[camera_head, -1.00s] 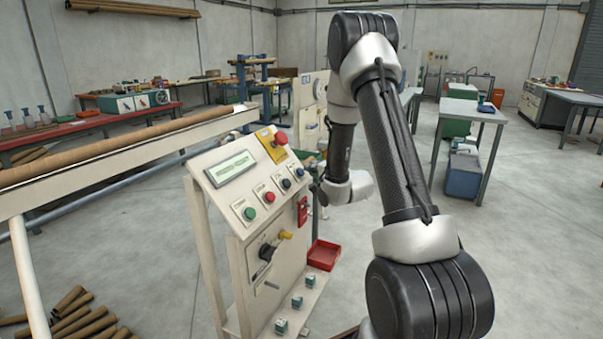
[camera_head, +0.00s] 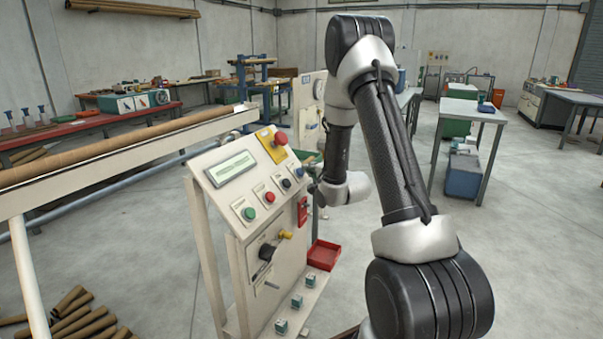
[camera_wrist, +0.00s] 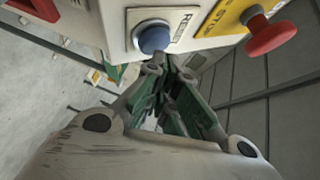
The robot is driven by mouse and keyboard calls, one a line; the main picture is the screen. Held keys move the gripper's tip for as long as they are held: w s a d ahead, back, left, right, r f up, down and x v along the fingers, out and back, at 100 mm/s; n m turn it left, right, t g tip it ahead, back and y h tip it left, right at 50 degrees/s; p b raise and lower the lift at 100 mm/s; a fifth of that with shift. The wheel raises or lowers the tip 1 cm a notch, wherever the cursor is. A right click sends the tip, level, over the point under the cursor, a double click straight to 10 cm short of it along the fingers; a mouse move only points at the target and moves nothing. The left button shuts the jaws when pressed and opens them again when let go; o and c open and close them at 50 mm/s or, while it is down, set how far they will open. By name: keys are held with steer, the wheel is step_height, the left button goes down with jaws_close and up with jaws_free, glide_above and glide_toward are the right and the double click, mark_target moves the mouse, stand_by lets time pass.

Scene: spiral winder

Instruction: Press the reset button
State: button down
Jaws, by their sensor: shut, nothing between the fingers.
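The reset button is a round blue button (camera_wrist: 153,38) in a metal ring on a white label plate in the wrist view, its lettering turned sideways. In the head view it is the small blue button (camera_head: 299,172) at the right end of the row on the sloped control panel (camera_head: 215,197). My gripper (camera_wrist: 168,63) is shut and empty, its fingertips just below the button's lower right edge in the wrist view. I cannot tell whether they touch it. In the head view the gripper is mostly hidden behind my wrist.
A red mushroom button (camera_wrist: 270,36) on a yellow plate sits close to the right in the wrist view. Green (camera_head: 249,213), red (camera_head: 269,197) and black (camera_head: 286,184) buttons share the row. A red tray (camera_head: 323,256) stands below.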

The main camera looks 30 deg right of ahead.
steer(key=shift+w+a+f, duration=0.2)
steer(key=shift+w+f, duration=0.05)
stand_by(0.5)
stand_by(0.3)
steer(key=shift+s+d+r, duration=0.35)
steer(key=shift+s+r, duration=0.15)
steer(key=shift+r, duration=0.05)
steer(key=s+d+r, duration=0.2)
steer(key=s+r, duration=0.1)
steer(key=shift+d+r, duration=0.1)
steer(key=shift+d, duration=0.1)
stand_by(0.4)
stand_by(0.7)
